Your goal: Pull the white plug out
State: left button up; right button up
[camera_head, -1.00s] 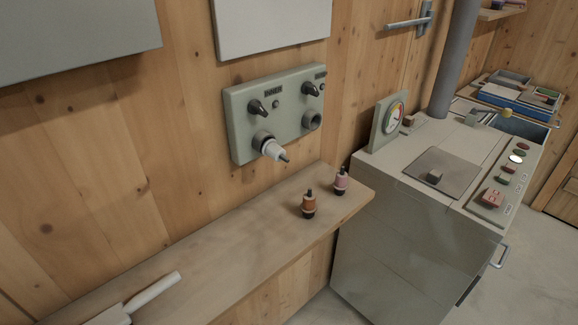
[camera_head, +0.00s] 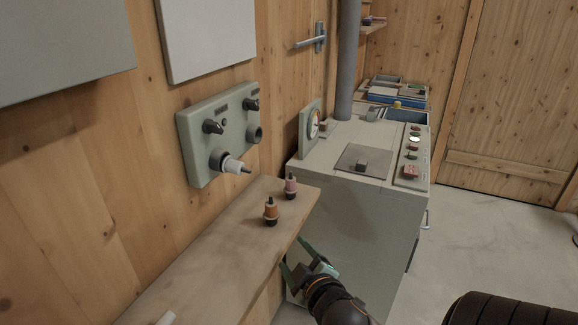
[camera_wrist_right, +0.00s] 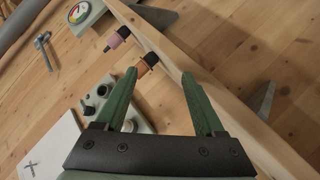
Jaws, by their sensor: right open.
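The white plug (camera_head: 231,164) sits in the lower left socket of the grey-green wall panel (camera_head: 199,165), its dark tip pointing out to the right. My right gripper (camera_head: 294,259) is below and to the right of the plug, beside the front edge of the wooden shelf, apart from the plug. In the right wrist view its two green fingers (camera_wrist_right: 160,88) are spread with nothing between them. That view also shows part of the panel (camera_wrist_right: 103,91), partly hidden behind a finger. My left gripper is not in view.
An orange plug (camera_head: 271,211) and a pink plug (camera_head: 290,187) stand on the wooden shelf (camera_head: 215,246). A grey machine cabinet (camera_head: 350,216) stands right of the shelf. An empty socket (camera_head: 254,134) is right of the white plug. Open floor lies at the right.

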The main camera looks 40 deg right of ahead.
jog(key=w+r+n+t+y, duration=0.3)
jog(key=r+n+t, duration=0.65)
jog(key=r, duration=0.95)
notch_tip(320, 180, up, 3)
jog(key=a+n+t+y, duration=0.2)
jog(key=n+y, duration=0.1)
jog(key=n, duration=0.3)
jog(key=n+g+y, duration=0.3)
jog(key=n+g, duration=0.8)
jog(key=n, duration=1.2)
send_near(241, 167)
jog(key=p+x, duration=0.3)
jog(key=x, duration=0.5)
jog(key=shift+w, duration=0.25)
jog(key=shift+w+a+f+p, duration=0.15)
jog(key=shift+w+f+p, duration=0.2)
jog(key=shift+w, duration=0.15)
jog(key=shift+c, duration=0.4)
